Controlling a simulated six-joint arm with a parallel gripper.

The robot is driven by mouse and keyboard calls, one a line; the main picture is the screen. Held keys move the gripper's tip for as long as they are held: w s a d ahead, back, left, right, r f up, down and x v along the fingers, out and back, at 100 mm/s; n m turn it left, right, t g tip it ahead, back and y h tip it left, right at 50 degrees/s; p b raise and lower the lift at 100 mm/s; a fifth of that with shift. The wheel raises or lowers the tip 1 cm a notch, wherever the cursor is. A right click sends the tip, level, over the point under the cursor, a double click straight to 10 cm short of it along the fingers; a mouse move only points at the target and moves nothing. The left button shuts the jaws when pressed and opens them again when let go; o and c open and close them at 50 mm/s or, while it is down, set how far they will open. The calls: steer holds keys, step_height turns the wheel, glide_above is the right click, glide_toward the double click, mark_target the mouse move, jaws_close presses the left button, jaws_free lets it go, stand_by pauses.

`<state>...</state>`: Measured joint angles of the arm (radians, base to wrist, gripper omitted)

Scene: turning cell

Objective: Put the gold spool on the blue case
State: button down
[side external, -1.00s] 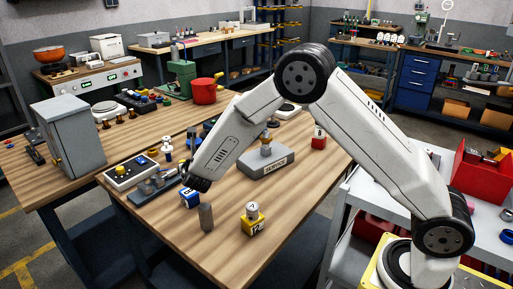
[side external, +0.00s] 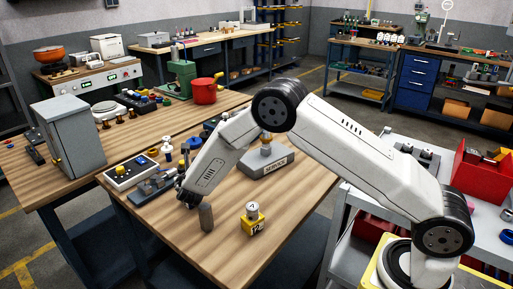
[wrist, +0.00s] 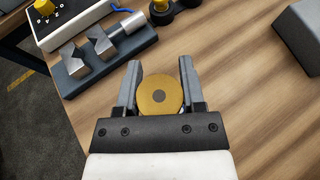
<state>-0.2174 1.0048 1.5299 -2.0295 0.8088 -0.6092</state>
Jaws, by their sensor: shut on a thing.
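My gripper (wrist: 158,88) has its two fingers on either side of the gold spool (wrist: 160,104), which shows as a round gold disc with a dark centre. In the side external view my gripper (side external: 183,194) is low over the front left of the bench, just left of a grey cylinder. The spool cannot be made out there.
A grey vise (wrist: 88,54) lies close left. A grey block (side external: 262,162) stands behind right. Bare wood lies right of my gripper.

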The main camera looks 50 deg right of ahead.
steer(key=shift+f, duration=0.7)
steer(key=shift+f, duration=0.1)
steer(key=shift+c, duration=1)
jaws_free()
steer(key=shift+s+a, duration=0.1)
steer(key=shift+s+a+r, duration=0.3)
steer(key=shift+s+r, duration=0.1)
steer(key=shift+s, duration=0.05)
steer(key=v, duration=1)
steer(key=shift+s, duration=0.3)
steer(key=shift+a+r, duration=0.1)
